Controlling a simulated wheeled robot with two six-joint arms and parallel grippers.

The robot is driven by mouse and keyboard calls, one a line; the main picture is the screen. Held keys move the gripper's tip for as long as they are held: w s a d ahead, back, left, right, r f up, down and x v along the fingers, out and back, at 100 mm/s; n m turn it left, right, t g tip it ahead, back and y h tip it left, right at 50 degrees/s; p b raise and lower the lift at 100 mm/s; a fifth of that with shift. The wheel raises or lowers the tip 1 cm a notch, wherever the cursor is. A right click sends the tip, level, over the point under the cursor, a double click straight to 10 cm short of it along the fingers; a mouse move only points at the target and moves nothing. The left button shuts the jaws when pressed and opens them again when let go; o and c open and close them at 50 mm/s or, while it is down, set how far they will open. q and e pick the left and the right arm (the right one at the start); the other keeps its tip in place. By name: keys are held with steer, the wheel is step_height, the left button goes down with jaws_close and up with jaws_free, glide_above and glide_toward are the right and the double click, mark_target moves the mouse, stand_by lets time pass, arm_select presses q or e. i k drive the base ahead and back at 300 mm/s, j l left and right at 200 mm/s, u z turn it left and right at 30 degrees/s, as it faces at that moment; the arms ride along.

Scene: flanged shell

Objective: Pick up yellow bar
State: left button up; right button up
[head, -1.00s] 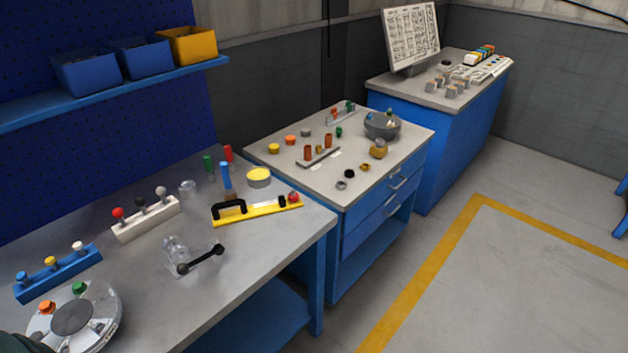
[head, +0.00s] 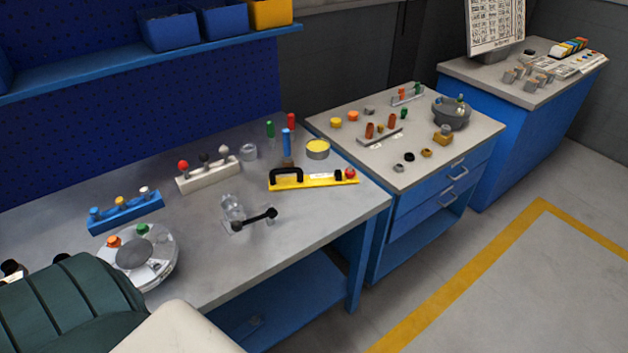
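The yellow bar (head: 318,182) lies flat on the grey workbench (head: 322,220), near its right end. It has a black arched handle (head: 286,175) on its left part. A black knob and a red knob sit at its right end. Nothing is touching the bar from my side. Neither of my grippers is in view. A dark green and cream shape at the lower left seems to be part of my own arm.
A clear fixture with a black lever (head: 262,217) stands in front of the bar. A yellow-topped tin (head: 318,149) and upright coloured pegs stand behind it. A round flanged shell (head: 140,256), a blue rack (head: 126,212) and a white rack (head: 208,175) are left.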

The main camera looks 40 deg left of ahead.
mark_target(323, 179)
steer(key=u, duration=0.4)
steer(key=i+l+u, duration=0.15)
steer(key=u, duration=0.3)
steer(key=i+l+u, duration=0.15)
steer(key=u, duration=0.3)
steer(key=i+l+u, duration=0.1)
steer(key=l+u, duration=0.3)
steer(key=i+l+u, duration=0.1)
steer(key=l+u, duration=0.15)
steer(key=u, duration=0.2)
